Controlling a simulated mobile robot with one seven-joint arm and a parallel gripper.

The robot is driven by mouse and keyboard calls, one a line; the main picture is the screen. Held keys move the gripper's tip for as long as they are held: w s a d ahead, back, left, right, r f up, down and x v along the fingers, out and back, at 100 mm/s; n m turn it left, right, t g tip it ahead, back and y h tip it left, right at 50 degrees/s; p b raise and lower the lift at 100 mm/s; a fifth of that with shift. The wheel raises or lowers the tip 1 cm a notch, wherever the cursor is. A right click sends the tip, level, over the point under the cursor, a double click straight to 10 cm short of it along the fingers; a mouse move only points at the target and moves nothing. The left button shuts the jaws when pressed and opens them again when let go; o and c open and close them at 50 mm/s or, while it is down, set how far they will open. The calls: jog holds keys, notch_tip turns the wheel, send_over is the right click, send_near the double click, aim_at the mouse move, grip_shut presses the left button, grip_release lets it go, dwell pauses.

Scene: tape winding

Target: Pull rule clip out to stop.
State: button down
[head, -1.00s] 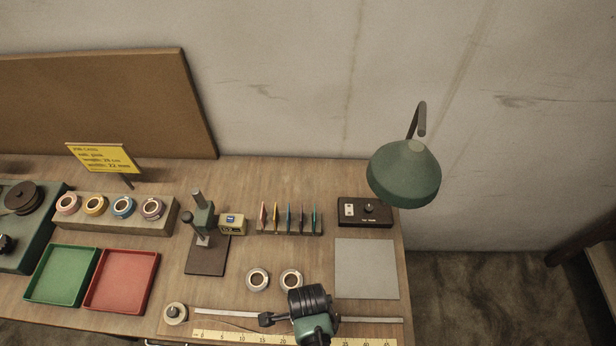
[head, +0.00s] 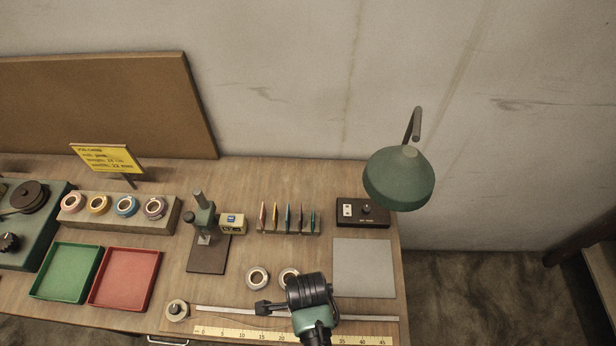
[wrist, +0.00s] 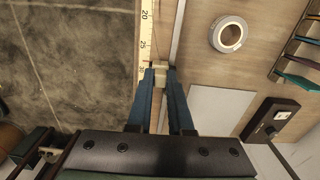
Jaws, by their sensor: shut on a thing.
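The yellow rule (head: 230,334) runs along the bench's front edge, with a pale metal rail (head: 235,311) just behind it. In the wrist view the rule (wrist: 145,25) shows marks 20, 25 and 30. My gripper (wrist: 160,76) has its two blue fingers shut on a small pale block, the rule clip (wrist: 160,70), near the 30 mark. Most of the clip is hidden between the fingers. In the head view my wrist and arm cover the clip and part of the rule beyond about 25.
Two tape rolls (head: 257,278) lie behind the rail, one partly covered by my arm. A grey mat (head: 363,267) and a dark switch box (head: 363,213) are at right. Green (head: 66,271) and red (head: 125,278) trays stand at left. A round knob (head: 177,310) sits at the rail's left end.

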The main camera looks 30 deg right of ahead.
jog(key=shift+s+f+p, duration=0.3)
jog(key=shift+f, duration=0.6)
jog(key=shift+f+b, duration=1)
jog(key=shift+b, duration=0.05)
jog(key=shift+f, duration=0.2)
dwell(0.4)
jog(key=shift+f, duration=0.4)
jog(key=shift+f, duration=0.25)
dwell(0.4)
jog(key=shift+f+b, duration=0.5)
jog(key=shift+b, duration=0.1)
jog(key=c, duration=0.8)
grip_release()
